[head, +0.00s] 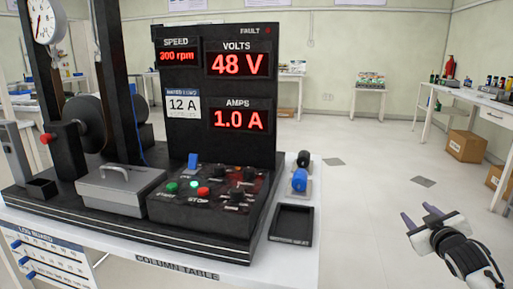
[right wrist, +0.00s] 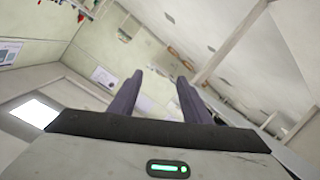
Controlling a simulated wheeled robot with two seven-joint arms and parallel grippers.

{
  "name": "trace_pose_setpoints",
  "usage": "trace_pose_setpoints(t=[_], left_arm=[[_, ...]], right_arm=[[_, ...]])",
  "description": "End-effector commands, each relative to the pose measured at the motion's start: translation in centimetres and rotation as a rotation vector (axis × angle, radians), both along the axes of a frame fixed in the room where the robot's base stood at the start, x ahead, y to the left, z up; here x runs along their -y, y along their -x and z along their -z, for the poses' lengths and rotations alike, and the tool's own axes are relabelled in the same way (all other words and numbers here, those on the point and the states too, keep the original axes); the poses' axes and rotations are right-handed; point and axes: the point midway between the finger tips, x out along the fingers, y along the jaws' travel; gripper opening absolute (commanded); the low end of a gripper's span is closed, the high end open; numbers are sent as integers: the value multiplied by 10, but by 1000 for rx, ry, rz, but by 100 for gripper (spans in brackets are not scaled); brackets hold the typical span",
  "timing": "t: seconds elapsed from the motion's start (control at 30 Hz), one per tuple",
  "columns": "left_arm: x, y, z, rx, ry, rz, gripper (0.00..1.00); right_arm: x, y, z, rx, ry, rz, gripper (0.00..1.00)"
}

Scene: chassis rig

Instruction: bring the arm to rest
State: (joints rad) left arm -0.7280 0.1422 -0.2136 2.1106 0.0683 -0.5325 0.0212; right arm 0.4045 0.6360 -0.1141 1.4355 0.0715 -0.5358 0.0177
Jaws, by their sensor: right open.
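My right gripper (head: 421,220) is at the lower right of the head view, over the open floor and to the right of the table. Its two purple-grey fingers are spread apart with nothing between them. The right wrist view also shows the open fingers (right wrist: 158,95), with only the tilted room beyond them. My left gripper is not in the head view. The chassis rig (head: 215,100) stands on the white table, well apart from my right gripper. Its panel reads 300 rpm, 48 V and 1.0 A.
A black tray (head: 291,224) lies at the right end of the column table (head: 300,268). A blue knob-like piece (head: 299,180) and a black one (head: 304,159) stand behind it. A side bench (head: 480,97) and cardboard boxes (head: 466,146) are far right. The floor between is clear.

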Motion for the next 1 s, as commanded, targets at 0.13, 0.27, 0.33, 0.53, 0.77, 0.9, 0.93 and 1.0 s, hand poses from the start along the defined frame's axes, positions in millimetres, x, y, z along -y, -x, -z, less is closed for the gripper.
trace_pose_setpoints(t=[0.13, 0.27, 0.33, 0.53, 0.77, 0.9, 0.93, 1.0], left_arm=[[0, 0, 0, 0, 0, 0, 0], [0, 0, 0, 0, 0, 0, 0], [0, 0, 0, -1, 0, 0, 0], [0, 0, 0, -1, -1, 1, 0], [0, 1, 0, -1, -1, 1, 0], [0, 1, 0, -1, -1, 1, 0], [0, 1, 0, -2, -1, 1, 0], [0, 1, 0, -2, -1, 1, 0]], right_arm=[[-61, 30, 73, -83, -53, -82, 44], [-120, 73, 136, -164, -121, -153, 44], [-153, 103, 168, -210, -167, -188, 44], [-241, 203, 233, -330, -322, -259, 44], [-304, 298, 258, -424, -480, -274, 44], [-330, 342, 259, -466, -562, -264, 44], [-334, 351, 259, -474, -577, -260, 44], [-344, 370, 257, -491, -614, -251, 44]])
